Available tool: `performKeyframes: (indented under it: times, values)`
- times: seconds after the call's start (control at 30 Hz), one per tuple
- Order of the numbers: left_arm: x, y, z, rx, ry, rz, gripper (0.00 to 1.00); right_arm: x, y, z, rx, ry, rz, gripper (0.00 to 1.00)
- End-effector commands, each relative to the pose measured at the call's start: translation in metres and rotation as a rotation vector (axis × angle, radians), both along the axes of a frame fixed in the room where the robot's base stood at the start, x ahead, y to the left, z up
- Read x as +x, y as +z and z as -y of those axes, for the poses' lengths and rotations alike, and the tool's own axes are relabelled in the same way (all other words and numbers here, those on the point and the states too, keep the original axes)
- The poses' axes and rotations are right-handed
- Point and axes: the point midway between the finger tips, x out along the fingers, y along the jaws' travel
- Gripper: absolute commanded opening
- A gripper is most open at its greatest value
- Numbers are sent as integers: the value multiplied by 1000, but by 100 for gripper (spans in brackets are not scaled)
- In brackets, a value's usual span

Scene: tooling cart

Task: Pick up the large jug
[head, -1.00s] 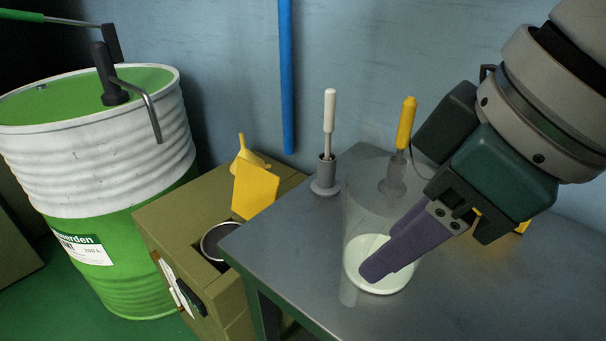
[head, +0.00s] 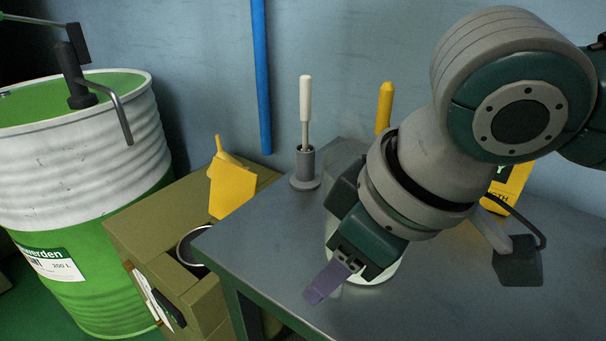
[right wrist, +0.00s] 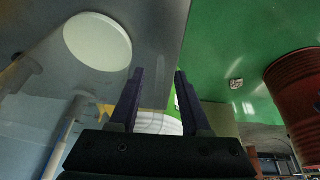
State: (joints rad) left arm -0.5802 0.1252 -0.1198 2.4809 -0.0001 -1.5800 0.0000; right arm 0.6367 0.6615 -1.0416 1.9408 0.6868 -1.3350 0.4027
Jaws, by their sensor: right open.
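The large jug, a clear vessel with white contents (head: 388,274) low inside, stands upright on the grey cart top (head: 265,235). In the head view my right arm and gripper cover most of it. A pale disc, apparently the jug's white contents (right wrist: 97,42), shows at the upper left in the right wrist view. My right gripper (head: 318,290) has purple fingers, is open and empty, and overlaps the jug's near left side in the head view. The fingers also show apart in the right wrist view (right wrist: 158,75), with the disc outside them. My left gripper is not in view.
A white-handled tool in a grey holder (head: 305,170) and a yellow-handled tool (head: 384,105) stand behind the jug. A yellow container (head: 511,183) is at the right. Left of the cart are an olive cabinet (head: 140,235) and a green-and-white drum (head: 75,165).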

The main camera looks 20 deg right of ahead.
Motion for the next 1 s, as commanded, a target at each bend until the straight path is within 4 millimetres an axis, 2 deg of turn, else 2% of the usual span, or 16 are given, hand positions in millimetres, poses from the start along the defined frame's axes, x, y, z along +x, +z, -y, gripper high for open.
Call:
performKeyframes:
  times: [0.1, 0.5, 1.0]
  values:
    - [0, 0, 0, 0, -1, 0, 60, 0, 1, 0, 0, 0, 0, 45]
    - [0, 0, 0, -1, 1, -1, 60, 0, 1, 0, 0, 0, 0, 0]
    - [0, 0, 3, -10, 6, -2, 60, 0, 1, 0, 0, 0, 0, 0]
